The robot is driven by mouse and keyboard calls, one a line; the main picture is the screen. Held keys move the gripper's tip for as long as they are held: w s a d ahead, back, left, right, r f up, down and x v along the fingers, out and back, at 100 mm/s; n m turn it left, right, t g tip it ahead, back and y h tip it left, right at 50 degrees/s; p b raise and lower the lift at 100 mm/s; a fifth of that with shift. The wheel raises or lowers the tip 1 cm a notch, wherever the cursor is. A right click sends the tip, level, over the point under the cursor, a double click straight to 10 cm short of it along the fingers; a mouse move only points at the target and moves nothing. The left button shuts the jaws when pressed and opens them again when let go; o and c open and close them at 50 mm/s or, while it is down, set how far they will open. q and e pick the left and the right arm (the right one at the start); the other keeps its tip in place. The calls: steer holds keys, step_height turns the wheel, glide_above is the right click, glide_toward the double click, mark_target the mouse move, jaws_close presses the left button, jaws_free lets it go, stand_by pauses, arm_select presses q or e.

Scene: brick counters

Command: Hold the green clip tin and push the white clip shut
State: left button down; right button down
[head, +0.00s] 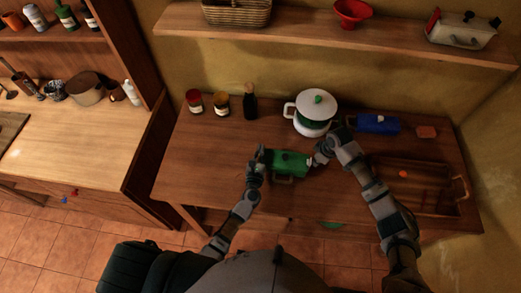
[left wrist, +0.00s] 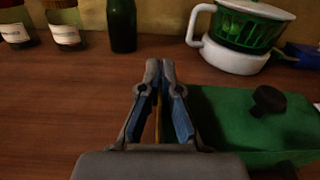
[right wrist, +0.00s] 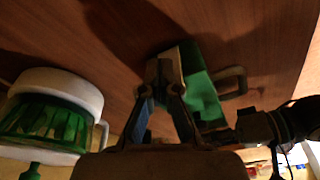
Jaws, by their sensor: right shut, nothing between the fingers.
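The green clip tin (head: 290,159) lies on the wooden counter, with a dark knob on its lid in the left wrist view (left wrist: 270,115) and a loop handle on one side in the right wrist view (right wrist: 235,82). A pale edge, perhaps the white clip, shows at its right end; whether it is shut cannot be told. My left gripper (head: 261,164) is at the tin's left end; in the left wrist view its fingertips (left wrist: 160,68) are close together, and what lies between them is unclear. My right gripper (head: 319,158) is shut and empty at the tin's right end.
A white-and-green pot (head: 315,126) stands just behind the tin. A blue tin (head: 375,124), an orange block (head: 427,132) and a wooden tray (head: 464,186) are to the right. Jars (head: 194,101) and a dark bottle (head: 250,102) stand at the back left. The counter's left part is clear.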

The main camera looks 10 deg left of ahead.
arm_select(q)
steer(key=shift+f, duration=0.1)
arm_select(e)
step_height(320, 180, up, 8)
steer(key=d, duration=0.1)
stand_by(0.4)
arm_select(q)
steer(key=c, duration=1.8)
jaws_free()
steer(key=shift+c, duration=0.2)
arm_select(e)
steer(key=shift+d, duration=0.1)
arm_select(q)
steer(key=o, duration=0.6)
